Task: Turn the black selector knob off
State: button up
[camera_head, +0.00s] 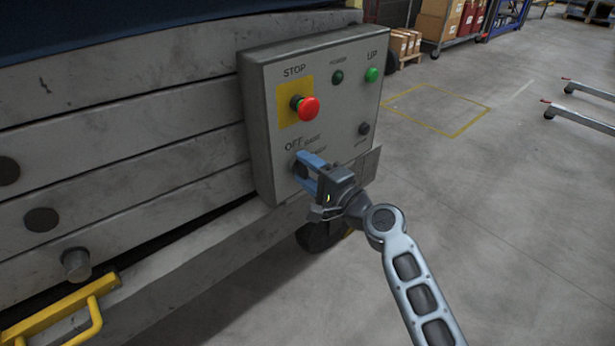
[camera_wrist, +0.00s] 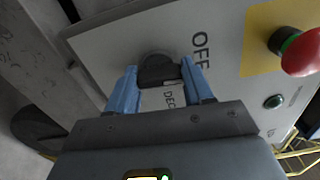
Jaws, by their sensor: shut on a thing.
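The black selector knob (camera_wrist: 158,70) shows in the wrist view between the two blue fingers of my gripper (camera_wrist: 158,88). The fingers are shut on the knob, one on each side. The printed word OFF stands on the panel just right of it in that view. In the head view my gripper (camera_head: 302,168) is at the lower left of the grey control box (camera_head: 335,75), below the OFF label. The knob is hidden there by the fingers. I cannot tell which mark the knob points to.
A red stop button (camera_head: 308,108) on a yellow plate sits above my gripper. A green UP button (camera_head: 372,75) and a small dark button (camera_head: 364,129) are on the right of the box. A yellow handle (camera_head: 65,315) is at lower left.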

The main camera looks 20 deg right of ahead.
jog(key=shift+n+b, duration=0.35)
jog(key=shift+n, duration=0.25)
jog(key=shift+f, duration=0.1)
jog(key=o, duration=1)
jog(key=shift+o, duration=0.2)
jog(key=p+v, duration=0.1)
jog(key=v, duration=0.6)
jog(key=shift+s, duration=0.4)
